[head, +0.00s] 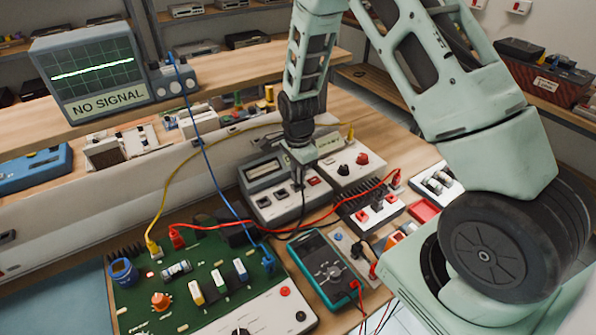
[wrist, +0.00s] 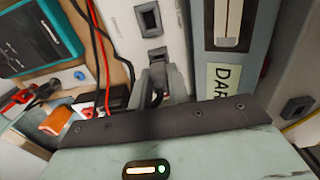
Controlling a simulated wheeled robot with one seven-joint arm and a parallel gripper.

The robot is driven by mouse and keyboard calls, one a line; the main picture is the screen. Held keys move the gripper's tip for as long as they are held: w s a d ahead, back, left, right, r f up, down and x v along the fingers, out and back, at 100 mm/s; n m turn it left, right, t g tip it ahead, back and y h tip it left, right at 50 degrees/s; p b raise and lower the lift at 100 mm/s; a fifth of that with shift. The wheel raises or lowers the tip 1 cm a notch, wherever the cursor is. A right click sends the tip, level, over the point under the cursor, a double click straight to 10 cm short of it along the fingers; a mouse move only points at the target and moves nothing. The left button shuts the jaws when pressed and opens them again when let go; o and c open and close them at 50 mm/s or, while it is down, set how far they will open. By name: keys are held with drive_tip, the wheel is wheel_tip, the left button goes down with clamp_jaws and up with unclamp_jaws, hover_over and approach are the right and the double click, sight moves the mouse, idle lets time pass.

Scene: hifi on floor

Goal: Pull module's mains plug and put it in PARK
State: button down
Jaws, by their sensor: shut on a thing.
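My gripper (head: 301,160) points down over a grey bench unit with a display (head: 266,172) in the head view. In the wrist view my gripper (wrist: 159,78) is shut on the mains plug, which is mostly hidden between the fingers. Its black cord (head: 302,206) hangs from the gripper and curves down to the bench. Dark socket openings (wrist: 150,19) lie in a pale strip just beyond the fingers. I cannot tell whether the plug is seated in one or clear of it. A partly cut-off cream label (wrist: 223,89) reads like "DAR" or "PAR", right of the fingers.
A green circuit board (head: 205,262) with yellow, red and blue leads stands at front left. A teal multimeter (head: 327,268) lies beside it. A NO SIGNAL scope (head: 92,72) is behind.

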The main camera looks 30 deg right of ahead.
drive_tip(key=shift+f+b, duration=0.5)
drive_tip(key=shift+f, duration=0.3)
idle(0.6)
idle(0.4)
drive_tip(key=c, duration=1.3)
unclamp_jaws()
drive_tip(key=shift+o, duration=0.2)
drive_tip(key=shift+r, duration=0.1)
wheel_tip(320, 180, up, 22)
drive_tip(key=p, duration=0.2)
drive_tip(key=shift+r, duration=0.15)
